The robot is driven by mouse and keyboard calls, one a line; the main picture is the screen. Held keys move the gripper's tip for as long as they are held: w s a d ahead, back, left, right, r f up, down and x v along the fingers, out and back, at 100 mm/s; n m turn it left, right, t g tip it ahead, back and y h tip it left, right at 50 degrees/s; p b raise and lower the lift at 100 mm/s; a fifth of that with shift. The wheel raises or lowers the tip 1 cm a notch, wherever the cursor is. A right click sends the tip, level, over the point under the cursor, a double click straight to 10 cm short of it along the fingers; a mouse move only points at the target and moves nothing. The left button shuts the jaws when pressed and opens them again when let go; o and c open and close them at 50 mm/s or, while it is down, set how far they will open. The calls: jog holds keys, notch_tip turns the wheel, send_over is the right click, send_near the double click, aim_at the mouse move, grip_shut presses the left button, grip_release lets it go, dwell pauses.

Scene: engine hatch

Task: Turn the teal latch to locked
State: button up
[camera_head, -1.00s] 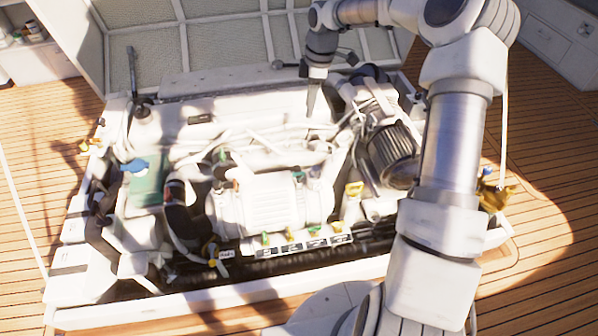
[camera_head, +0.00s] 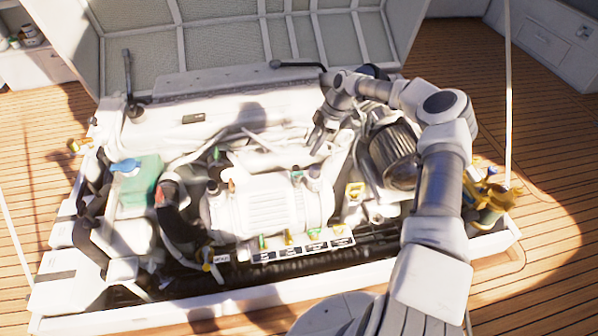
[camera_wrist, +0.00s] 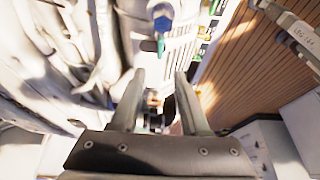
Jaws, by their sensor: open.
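My gripper (camera_head: 318,145) is above the right part of the engine in the head view, beyond the white ribbed cylinder. In the wrist view my gripper (camera_wrist: 160,76) is open, with nothing between its two fingers. A blue-capped fitting with a teal-green lever (camera_wrist: 160,44) shows just past the fingertips at the top of the wrist view, apart from them. It may be the teal latch, but I cannot be sure. A row of small green and yellow handles (camera_head: 289,238) stands on a labelled strip at the engine's front; which of these is teal is unclear.
The white ribbed cylinder (camera_head: 270,205) fills the middle of the bay. A dark ribbed cylinder (camera_head: 394,158) stands at the right, close to my arm. A green tank with a blue cap (camera_head: 125,165) is at the left. The raised hatch (camera_head: 235,40) stands behind.

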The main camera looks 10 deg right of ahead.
aim_at(297, 172)
jog(key=b+x, duration=0.2)
jog(key=x, duration=1)
jog(key=shift+b, duration=0.4)
jog(key=shift+c, duration=0.2)
grip_shut()
